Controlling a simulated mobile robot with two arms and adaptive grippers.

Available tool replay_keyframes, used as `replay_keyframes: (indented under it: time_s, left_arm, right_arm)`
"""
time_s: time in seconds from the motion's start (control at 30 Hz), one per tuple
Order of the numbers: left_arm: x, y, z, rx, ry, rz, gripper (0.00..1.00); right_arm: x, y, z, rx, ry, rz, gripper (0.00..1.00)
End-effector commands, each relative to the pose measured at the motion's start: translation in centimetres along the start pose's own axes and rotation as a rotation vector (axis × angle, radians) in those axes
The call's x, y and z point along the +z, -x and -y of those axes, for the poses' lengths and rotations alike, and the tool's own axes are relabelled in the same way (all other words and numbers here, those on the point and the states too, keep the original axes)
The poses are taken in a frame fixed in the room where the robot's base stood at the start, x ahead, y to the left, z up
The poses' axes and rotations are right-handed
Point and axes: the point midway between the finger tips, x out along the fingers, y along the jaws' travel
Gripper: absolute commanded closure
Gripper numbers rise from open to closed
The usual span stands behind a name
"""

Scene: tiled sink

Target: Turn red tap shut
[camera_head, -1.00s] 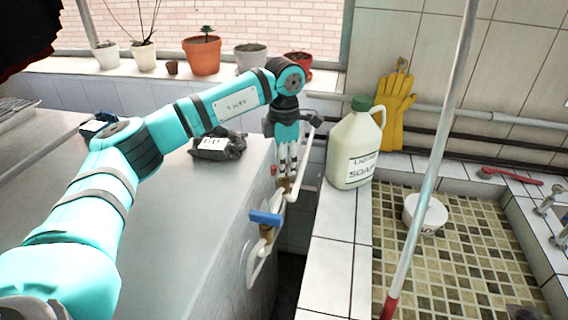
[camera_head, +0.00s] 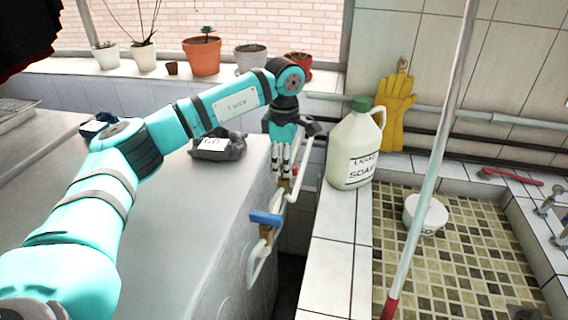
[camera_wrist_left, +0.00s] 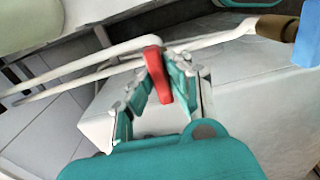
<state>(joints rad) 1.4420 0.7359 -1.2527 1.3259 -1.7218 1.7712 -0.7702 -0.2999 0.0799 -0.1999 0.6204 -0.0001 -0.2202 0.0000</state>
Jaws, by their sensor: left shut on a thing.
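The red tap handle (camera_wrist_left: 157,75) is between the fingers of my left gripper (camera_wrist_left: 152,85) in the left wrist view. The gripper is shut on it. In the head view my left gripper (camera_head: 284,168) points down over the brass valve, and a bit of the red tap (camera_head: 295,169) shows at the right of its fingers. A blue tap (camera_head: 265,218) sits on the nearer brass valve, lower on the same white pipework. It also shows at the right edge of the left wrist view (camera_wrist_left: 309,35). My right gripper is not in view.
A liquid soap jug (camera_head: 354,145) stands on the tiled ledge close to the right of my gripper. A grey worktop (camera_head: 180,225) lies under my left arm, with a dark labelled bag (camera_head: 218,147) on it. Yellow gloves (camera_head: 396,105) hang behind the jug.

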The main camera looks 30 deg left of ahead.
Motion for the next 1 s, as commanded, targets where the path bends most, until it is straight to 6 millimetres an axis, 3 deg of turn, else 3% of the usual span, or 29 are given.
replay_keyframes:
  time_s: [0.33,0.37,0.5,0.8,1.0]
  left_arm:
    - [0.1,0.2,-0.1,0.004,-0.004,0.003,1.00]
    - [0.1,0.2,-0.1,0.004,-0.004,0.003,0.80]
    - [0.0,0.1,-0.1,0.003,-0.003,0.002,0.62]
    - [0.0,0.2,0.0,0.002,-0.003,0.001,0.62]
    - [0.1,2.9,-0.1,0.005,-0.003,0.003,0.62]
  right_arm:
    - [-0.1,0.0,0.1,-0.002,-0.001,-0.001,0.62]
    - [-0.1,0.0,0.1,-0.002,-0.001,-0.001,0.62]
    - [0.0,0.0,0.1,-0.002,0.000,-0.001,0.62]
    - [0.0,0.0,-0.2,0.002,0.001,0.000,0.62]
    - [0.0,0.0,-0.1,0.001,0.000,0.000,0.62]
